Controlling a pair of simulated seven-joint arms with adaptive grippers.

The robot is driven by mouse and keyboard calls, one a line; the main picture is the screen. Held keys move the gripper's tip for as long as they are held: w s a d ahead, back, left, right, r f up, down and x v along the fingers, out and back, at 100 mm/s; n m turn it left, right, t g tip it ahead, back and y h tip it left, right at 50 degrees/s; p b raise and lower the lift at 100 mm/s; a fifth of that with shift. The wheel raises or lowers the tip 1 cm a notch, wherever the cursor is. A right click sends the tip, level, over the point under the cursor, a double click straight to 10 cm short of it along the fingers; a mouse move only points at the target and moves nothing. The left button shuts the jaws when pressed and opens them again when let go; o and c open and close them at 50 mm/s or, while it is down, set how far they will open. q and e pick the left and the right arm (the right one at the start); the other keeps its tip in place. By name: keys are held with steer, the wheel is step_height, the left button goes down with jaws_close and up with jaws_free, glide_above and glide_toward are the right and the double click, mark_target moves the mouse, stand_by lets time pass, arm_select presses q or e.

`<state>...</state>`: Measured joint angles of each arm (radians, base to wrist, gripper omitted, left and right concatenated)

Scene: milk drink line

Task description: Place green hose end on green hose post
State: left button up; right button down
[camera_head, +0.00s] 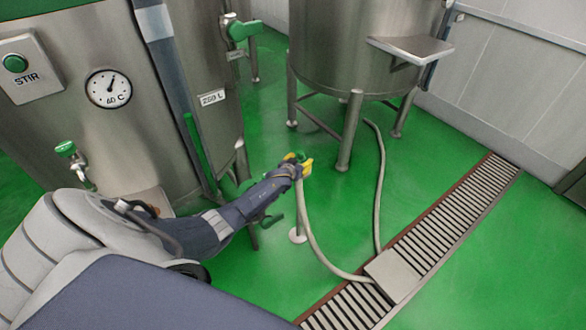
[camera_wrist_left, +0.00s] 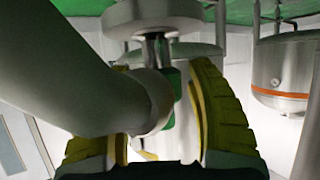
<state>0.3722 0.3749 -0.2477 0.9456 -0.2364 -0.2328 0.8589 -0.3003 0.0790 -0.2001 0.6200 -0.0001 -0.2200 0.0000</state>
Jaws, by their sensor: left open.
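My left gripper (camera_head: 303,167) is open at the top of the hose post (camera_head: 298,232), a thin upright with a round white foot on the floor. In the left wrist view the yellow-padded fingers (camera_wrist_left: 157,130) stand apart on either side of the grey hose end (camera_wrist_left: 158,98). A green part (camera_wrist_left: 172,90) shows beside the hose end. The metal post (camera_wrist_left: 155,48) meets the hose end there; how far it is seated is hidden. The grey hose (camera_head: 306,222) hangs from the gripper area to the floor. My right gripper is not in view.
Another legged tank (camera_head: 350,50) stands behind. The hose passes by a floor drain (camera_head: 440,235). The green floor at right is mostly clear.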

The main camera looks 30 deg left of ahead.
arm_select(q)
steer(key=v, duration=1)
steer(key=s+d+r+m+t+h, duration=0.1)
steer(key=s+d+r+m+h, duration=0.15)
steer(key=d, duration=0.65)
steer(key=s+d+r+m+t+h, duration=0.15)
steer(key=s+d+r, duration=0.25)
steer(key=d, duration=0.6)
steer(key=s+f+g, duration=0.3)
steer(key=s+f, duration=0.4)
steer(key=f, duration=0.5)
steer(key=s+a+f+g+y, duration=0.1)
steer(key=s+f+g, duration=0.1)
steer(key=s+f, duration=0.8)
steer(key=s+f+g, duration=0.3)
steer(key=s+f, duration=0.2)
steer(key=f, duration=0.9)
steer(key=s+f+m+g, duration=0.1)
steer(key=s+f+g, duration=0.2)
steer(key=s+f, duration=0.4)
steer(key=s+f+g, duration=0.3)
steer(key=s+f, duration=0.4)
steer(key=s, duration=1.8)
steer(key=shift+s+f+m+y, duration=0.15)
steer(key=shift+s+m+y, duration=0.25)
steer(key=shift+s+d, duration=0.1)
